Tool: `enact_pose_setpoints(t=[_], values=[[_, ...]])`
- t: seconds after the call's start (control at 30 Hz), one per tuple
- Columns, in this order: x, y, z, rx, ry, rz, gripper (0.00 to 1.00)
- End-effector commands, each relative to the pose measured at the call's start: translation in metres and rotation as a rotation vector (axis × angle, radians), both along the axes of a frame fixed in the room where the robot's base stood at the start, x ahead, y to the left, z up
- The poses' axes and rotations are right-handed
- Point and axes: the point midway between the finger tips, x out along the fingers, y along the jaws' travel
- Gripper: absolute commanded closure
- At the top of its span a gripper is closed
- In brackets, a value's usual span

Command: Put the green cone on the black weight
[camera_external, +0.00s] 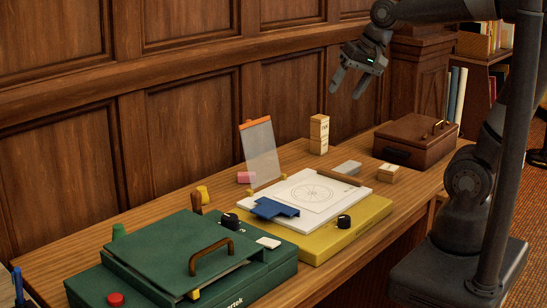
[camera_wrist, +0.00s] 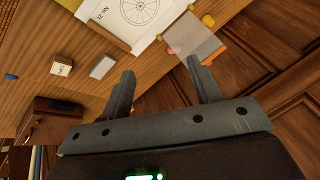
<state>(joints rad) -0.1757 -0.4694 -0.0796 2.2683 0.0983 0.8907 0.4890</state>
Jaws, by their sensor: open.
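A small green piece (camera_external: 119,231), likely the green cone, stands at the far left of the desk behind the green case, which hides its lower part. Two small black knob-like pieces show in the external view: one (camera_external: 229,220) at the green case's back edge and one (camera_external: 344,222) on the yellow board. I cannot tell whether either is the black weight. My gripper (camera_external: 347,94) is open and empty, high above the back right of the desk, far from the green piece. In the wrist view my gripper (camera_wrist: 160,84) shows two fingers spread apart with nothing between them.
The green case (camera_external: 170,250) with a brown handle fills the front left. The yellow board (camera_external: 330,240) carries a white drawing board (camera_external: 352,200). A clear upright panel (camera_external: 262,150), wooden block tower (camera_external: 319,135) and brown box (camera_external: 415,143) stand behind. A panelled wall borders the desk.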

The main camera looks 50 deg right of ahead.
Motion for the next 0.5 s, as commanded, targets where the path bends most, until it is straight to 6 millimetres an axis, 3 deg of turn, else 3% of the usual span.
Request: enact_pose_setpoints(t=[0.03, 0.2, 0.33, 0.5], values=[[-0.019, -0.011, -0.004, -0.054, -0.025, 0.053, 0.43], [-0.065, -0.033, -0.021, -0.228, -0.071, 0.232, 0.43], [-0.084, -0.042, -0.032, -0.312, -0.082, 0.315, 0.43], [-0.092, -0.045, -0.036, -0.350, -0.084, 0.353, 0.43]])
